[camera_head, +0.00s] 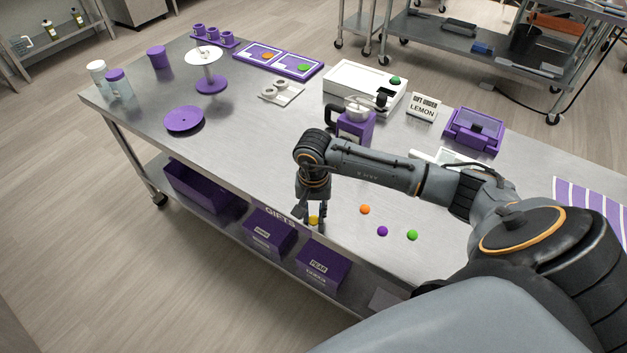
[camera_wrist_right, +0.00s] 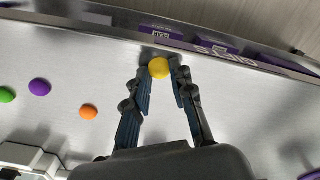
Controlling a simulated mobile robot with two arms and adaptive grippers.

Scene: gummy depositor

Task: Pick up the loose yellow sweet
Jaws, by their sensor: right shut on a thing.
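The yellow sweet (camera_wrist_right: 159,68) is a small round ball between the fingertips of my right gripper (camera_wrist_right: 163,75), which is shut on it. In the head view my right gripper (camera_head: 314,213) points down near the table's front edge, above the "GIFTS" strip. The yellow sweet (camera_head: 314,221) shows between its fingertips there. Whether the sweet touches the table is hard to tell. My left gripper is not in view.
Loose orange (camera_head: 365,209), purple (camera_head: 382,231) and green (camera_head: 412,235) sweets lie on the steel table, right of the gripper. A purple machine (camera_head: 354,127) stands behind my arm. Labelled purple boxes (camera_head: 268,230) sit on the shelf below. The table's front left is clear.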

